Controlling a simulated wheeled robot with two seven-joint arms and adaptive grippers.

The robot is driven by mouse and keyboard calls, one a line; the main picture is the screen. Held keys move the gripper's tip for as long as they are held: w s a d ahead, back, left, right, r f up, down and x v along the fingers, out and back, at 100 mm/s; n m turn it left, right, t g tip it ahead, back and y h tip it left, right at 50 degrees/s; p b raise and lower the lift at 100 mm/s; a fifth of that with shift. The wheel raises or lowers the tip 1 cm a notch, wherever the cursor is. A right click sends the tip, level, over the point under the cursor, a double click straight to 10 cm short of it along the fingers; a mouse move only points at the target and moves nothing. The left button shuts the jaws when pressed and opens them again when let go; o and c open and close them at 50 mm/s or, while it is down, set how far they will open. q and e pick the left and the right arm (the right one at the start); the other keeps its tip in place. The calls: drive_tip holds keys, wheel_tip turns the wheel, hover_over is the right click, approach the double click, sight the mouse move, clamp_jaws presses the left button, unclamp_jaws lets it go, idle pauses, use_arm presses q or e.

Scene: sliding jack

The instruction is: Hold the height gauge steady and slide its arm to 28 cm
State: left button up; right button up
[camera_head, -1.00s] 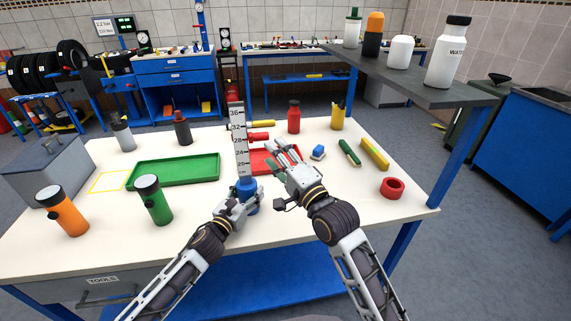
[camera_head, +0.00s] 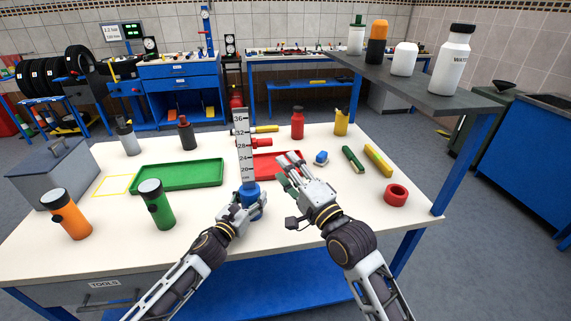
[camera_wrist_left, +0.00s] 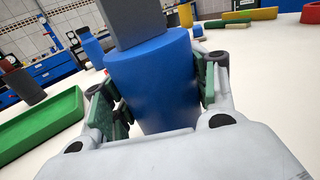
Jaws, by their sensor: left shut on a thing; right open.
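The height gauge has an upright grey scale (camera_head: 242,150) with dark numbers and a blue round base (camera_head: 250,188). It stands upright on the white table. My left gripper (camera_head: 244,203) is shut on the blue base; in the left wrist view its fingers press either side of the blue base (camera_wrist_left: 155,80). A red piece (camera_head: 262,142) shows right of the scale between the 32 and 28 marks; I cannot tell surely whether it is the gauge's arm. My right gripper (camera_head: 287,170) is open and empty, right of the scale, in front of a red tray (camera_head: 270,158).
A green tray (camera_head: 180,176) lies left of the gauge. Orange (camera_head: 68,214) and green (camera_head: 156,204) flashlights stand front left. A red bottle (camera_head: 297,123) stands behind; a red ring (camera_head: 395,194) lies right. A grey shelf (camera_head: 425,92) overhangs at right.

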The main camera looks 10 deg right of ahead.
use_arm(q)
drive_tip(key=o, duration=1.3)
drive_tip(key=shift+o, duration=0.2)
drive_tip(key=shift+s, duration=0.1)
drive_tip(key=shift+v, duration=5.95)
